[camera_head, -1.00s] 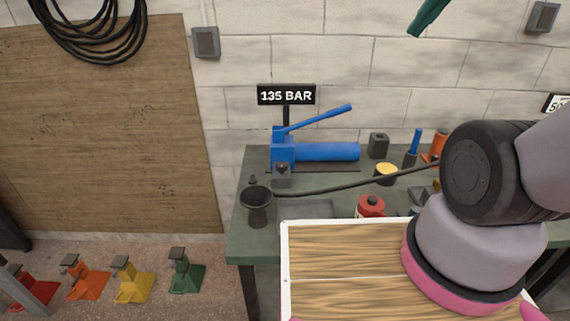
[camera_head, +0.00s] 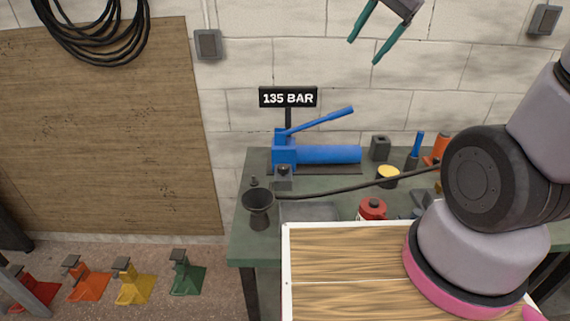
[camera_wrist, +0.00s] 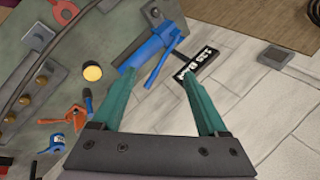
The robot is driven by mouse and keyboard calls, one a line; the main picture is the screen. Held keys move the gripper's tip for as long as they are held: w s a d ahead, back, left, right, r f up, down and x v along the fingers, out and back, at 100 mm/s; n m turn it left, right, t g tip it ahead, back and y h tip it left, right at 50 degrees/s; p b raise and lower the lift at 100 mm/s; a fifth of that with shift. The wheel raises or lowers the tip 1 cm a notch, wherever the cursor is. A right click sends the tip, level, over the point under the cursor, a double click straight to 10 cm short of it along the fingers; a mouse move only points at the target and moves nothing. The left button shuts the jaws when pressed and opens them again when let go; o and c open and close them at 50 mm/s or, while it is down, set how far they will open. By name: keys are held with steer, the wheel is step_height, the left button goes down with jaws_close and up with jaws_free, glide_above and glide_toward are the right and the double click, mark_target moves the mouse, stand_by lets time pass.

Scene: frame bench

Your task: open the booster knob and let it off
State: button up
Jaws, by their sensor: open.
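A blue hand pump (camera_head: 325,154) with a raised blue lever lies on the green bench, below a black sign (camera_head: 288,98) reading 135 BAR. A small dark block with a knob-like top (camera_head: 283,173) sits at the pump's front left end; I cannot tell whether it is the booster knob. The pump also shows in the wrist view (camera_wrist: 152,45), beyond my fingertips, with the sign (camera_wrist: 195,64) beside it. My gripper (camera_head: 364,51) is open and empty, its two green fingers high in front of the wall, above and right of the pump. Its fingers show in the wrist view (camera_wrist: 160,74).
A dark hose (camera_head: 350,187) crosses the bench. A dark funnel-shaped cup (camera_head: 258,207) stands at its left end. The space above the pump is clear.

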steer(key=w+a+f+m+g, duration=0.1)
steer(key=w+a+f+m, duration=0.1)
steer(key=w+a+f, duration=0.3)
steer(key=w+a+f+m+g, duration=0.1)
steer(key=w+a+f+m, duration=0.15)
steer(key=f, duration=0.35)
steer(key=m+g, duration=0.2)
steer(key=m, duration=0.3)
glide_toward(284, 166)
steer(key=shift+m, duration=0.25)
steer(key=x, duration=0.8)
steer(key=shift+a+f, duration=0.2)
steer(key=shift+f, duration=0.1)
jaws_close()
steer(key=shift+y, duration=0.3)
